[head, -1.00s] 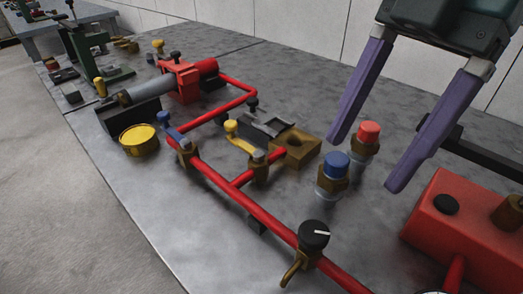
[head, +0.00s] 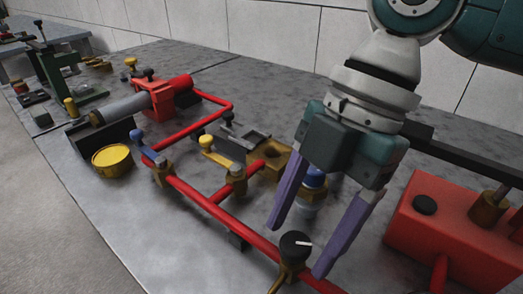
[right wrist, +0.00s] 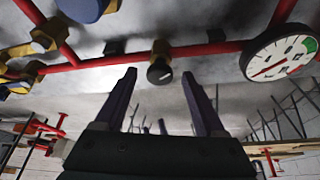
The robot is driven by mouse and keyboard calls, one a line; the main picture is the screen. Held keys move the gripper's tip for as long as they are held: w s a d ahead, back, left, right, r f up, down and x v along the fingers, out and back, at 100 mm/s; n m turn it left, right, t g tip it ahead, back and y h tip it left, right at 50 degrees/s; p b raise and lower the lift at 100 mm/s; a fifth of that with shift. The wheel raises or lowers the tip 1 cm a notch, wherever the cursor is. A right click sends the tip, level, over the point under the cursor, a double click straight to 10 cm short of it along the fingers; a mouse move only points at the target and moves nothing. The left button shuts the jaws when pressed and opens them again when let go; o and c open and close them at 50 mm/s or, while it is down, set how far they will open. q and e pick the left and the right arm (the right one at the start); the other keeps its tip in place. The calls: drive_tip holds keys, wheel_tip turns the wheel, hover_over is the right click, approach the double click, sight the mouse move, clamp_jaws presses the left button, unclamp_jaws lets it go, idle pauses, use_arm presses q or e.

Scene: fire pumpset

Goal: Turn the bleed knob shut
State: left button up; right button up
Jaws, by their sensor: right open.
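In the head view one fingertip shows on each side of the knob, and no contact is clear. In the right wrist view the knob (right wrist: 159,73) shows between the two fingertips (right wrist: 159,76), seemingly a little beyond them. My left gripper is out of view.
The red pipe (head: 200,200) carries valves with blue (head: 154,136) and yellow (head: 214,145) handles. A blue-capped fitting (head: 314,178) stands close behind my fingers. A red tank (head: 440,230) is at the right. A gauge (right wrist: 279,52) shows in the right wrist view.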

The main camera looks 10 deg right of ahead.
clamp_jaws()
idle(0.4)
